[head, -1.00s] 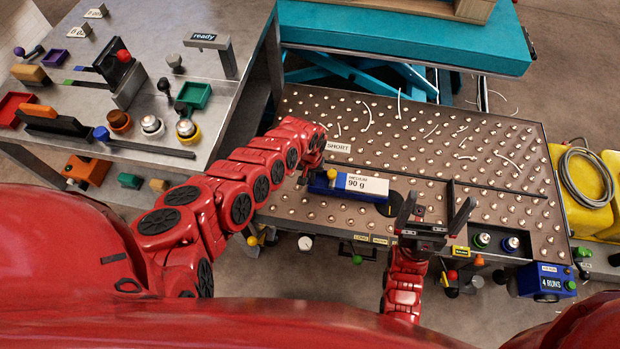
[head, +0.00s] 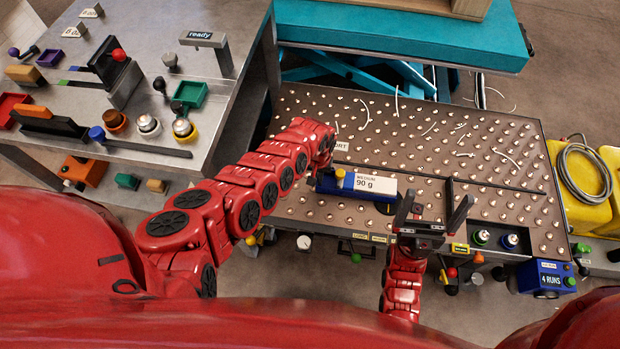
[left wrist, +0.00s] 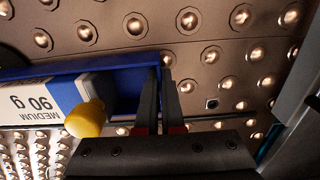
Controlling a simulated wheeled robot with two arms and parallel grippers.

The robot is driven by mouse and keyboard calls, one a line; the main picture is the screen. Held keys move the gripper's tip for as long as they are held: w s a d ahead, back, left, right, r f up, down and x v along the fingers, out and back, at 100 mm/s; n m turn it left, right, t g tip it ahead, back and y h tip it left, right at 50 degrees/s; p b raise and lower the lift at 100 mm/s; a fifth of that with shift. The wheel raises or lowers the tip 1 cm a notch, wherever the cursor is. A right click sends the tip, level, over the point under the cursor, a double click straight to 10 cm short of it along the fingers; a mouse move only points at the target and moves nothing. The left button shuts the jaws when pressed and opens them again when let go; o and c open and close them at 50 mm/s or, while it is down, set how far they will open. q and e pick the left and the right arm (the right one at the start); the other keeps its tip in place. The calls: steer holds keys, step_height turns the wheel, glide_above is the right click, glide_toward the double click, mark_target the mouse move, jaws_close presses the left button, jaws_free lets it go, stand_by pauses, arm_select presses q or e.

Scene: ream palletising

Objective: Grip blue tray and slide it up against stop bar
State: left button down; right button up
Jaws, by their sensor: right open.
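The blue tray (head: 328,187) lies on the studded table and carries a white pack marked MEDIUM 90 g (head: 372,183). A yellow knob (head: 340,174) sits near its left end. My left gripper (head: 320,172) is at that end; in the left wrist view its fingers (left wrist: 161,62) are shut on the wall of the blue tray (left wrist: 121,76). A long dark bar (head: 480,184) runs close above the tray; I cannot tell whether they touch. My right gripper (head: 433,204) is open and empty near the table's front edge.
A dark disc (head: 386,208) is partly covered by the tray's right end. A SHORT label is partly hidden by my left arm. White strips (head: 397,103) lie on the far part of the table. A bin with green and blue knobs (head: 495,239) is at front right.

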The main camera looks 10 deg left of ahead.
mark_target(375, 185)
arm_select(q)
steer(key=d+b, duration=0.3)
steer(key=d, duration=0.1)
steer(key=d+b, duration=0.3)
steer(key=d, duration=0.1)
steer(key=d+b, duration=0.3)
steer(key=d, duration=0.2)
steer(key=shift+w+f+b, duration=0.1)
steer(key=shift+f+b, duration=0.2)
steer(key=shift+d+r+b, duration=0.1)
steer(key=shift+d+b, duration=0.5)
steer(key=shift+d, duration=0.1)
steer(key=shift+d+r, duration=0.2)
steer(key=shift+d+b, duration=0.25)
steer(key=shift+b, duration=0.2)
steer(key=shift+d+b, duration=0.25)
steer(key=shift+b, duration=0.1)
steer(key=shift+d+f+b, duration=0.1)
steer(key=shift+d+b, duration=1)
steer(key=shift+b, duration=0.4)
steer(key=c, duration=1)
jaws_free()
steer(key=shift+o, duration=0.2)
